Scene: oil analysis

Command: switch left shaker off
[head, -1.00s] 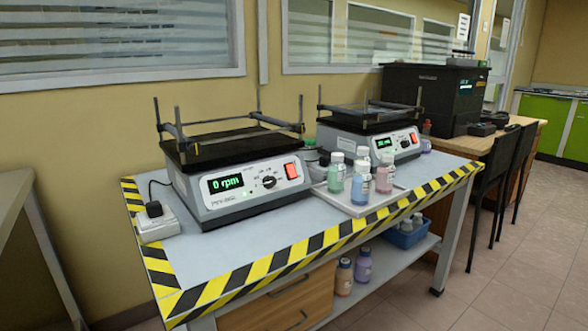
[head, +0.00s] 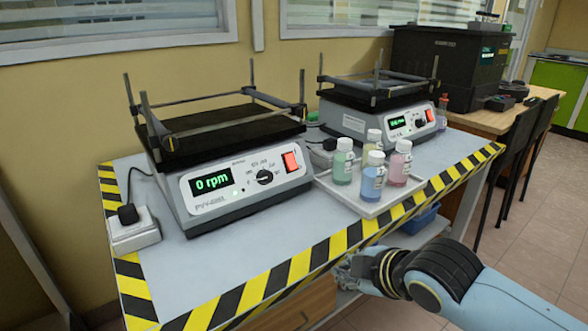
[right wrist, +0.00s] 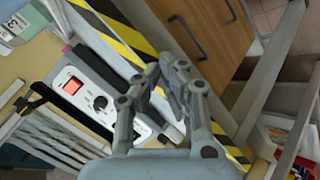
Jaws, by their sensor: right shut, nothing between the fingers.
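The left shaker (head: 225,195) stands on the table, a grey box with a black platform and four upright posts. Its display (head: 211,182) reads 0 rpm in green. Its red rocker switch (head: 291,161) is at the right end of the front panel, beside the black knob (head: 264,177). In the right wrist view, the red switch (right wrist: 72,86) and the knob (right wrist: 99,102) show at the left. My right gripper (head: 347,272) is shut and empty at the table's front edge, apart from the shaker. It also shows in the wrist view (right wrist: 165,68). My left gripper is out of view.
A white tray (head: 368,207) with several bottles stands just right of the left shaker. A second shaker (head: 405,125) with a lit display stands behind it. A white power socket (head: 134,232) lies left. Yellow-black tape (head: 285,278) edges the table.

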